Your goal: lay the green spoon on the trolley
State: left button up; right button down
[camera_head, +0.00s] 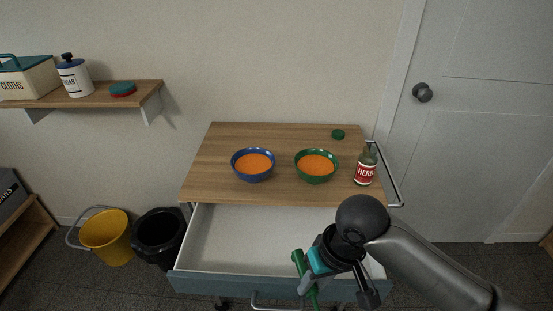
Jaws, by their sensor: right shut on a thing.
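The trolley (225,145) has a wooden top and an open, pale, empty-looking drawer (235,230) at its front. My right gripper (312,268) is over the front right part of the drawer. It is shut on a green, long, thin thing that looks like the green spoon (299,262), held tilted near the drawer front. Part of the spoon is hidden by the gripper. My left gripper is not in view.
A yellow bucket (106,240) and a black bin (160,238) stand left.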

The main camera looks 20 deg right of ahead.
aim_at(213, 157)
jog(key=i+j+z, duration=0.2)
jog(key=j, duration=0.2)
jog(key=i+j+z, duration=0.2)
jog(key=j, duration=0.25)
jog(key=j+z, duration=0.25)
jog(key=j, duration=0.15)
jog(key=i+j+z, duration=0.2)
jog(key=j, duration=0.3)
jog(key=i+j+z, duration=0.3)
jog(key=i+j, duration=0.2)
jog(key=j, duration=0.15)
jog(key=i+j+z, duration=0.15)
jog(key=j, duration=0.25)
jog(key=i, duration=0.05)
